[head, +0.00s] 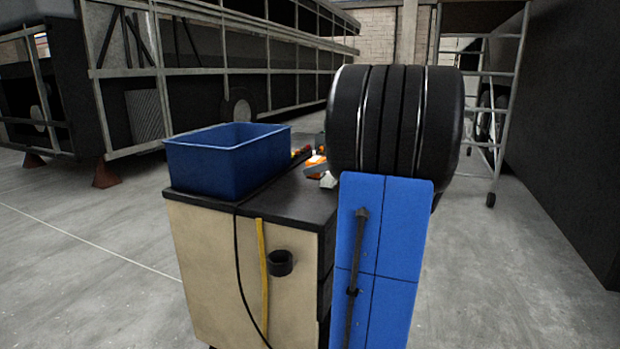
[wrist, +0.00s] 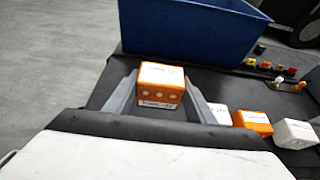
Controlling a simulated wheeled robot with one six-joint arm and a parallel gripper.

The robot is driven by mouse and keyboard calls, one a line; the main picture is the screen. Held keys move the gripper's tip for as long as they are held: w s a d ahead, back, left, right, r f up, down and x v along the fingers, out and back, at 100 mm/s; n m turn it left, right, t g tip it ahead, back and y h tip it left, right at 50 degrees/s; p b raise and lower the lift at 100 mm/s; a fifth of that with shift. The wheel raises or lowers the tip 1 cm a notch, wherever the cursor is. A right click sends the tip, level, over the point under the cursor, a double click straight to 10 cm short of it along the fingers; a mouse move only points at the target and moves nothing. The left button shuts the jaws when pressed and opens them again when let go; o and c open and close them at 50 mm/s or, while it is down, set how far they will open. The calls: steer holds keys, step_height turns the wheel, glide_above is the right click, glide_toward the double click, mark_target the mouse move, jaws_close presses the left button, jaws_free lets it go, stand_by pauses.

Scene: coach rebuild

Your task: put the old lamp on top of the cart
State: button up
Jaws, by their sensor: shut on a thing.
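The old lamp, an orange and white box (wrist: 161,84) with a row of round spots on its front, sits between the two grey fingers of my gripper (wrist: 160,98) in the wrist view. My gripper is shut on it. The cart (head: 205,255) has a beige side and a dark top, which also shows in the wrist view (wrist: 205,75). The lamp appears over this top; whether it touches it I cannot tell. In the head view an orange patch (head: 314,160) shows beside my arm, which hides the right part of the cart.
A blue bin (head: 222,165) stands on the cart's left part. In the wrist view, a white box (wrist: 219,114), an orange box (wrist: 253,122) and another white box (wrist: 296,133) lie right of my gripper. Small coloured items (wrist: 265,65) lie behind. Open floor (head: 90,270) is left.

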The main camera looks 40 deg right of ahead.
mark_target(318, 199)
steer(key=shift+f, duration=3.5)
steer(key=shift+f, duration=0.1)
steer(key=o, duration=1.1)
steer(key=v, duration=1.2)
steer(key=shift+s+d, duration=0.15)
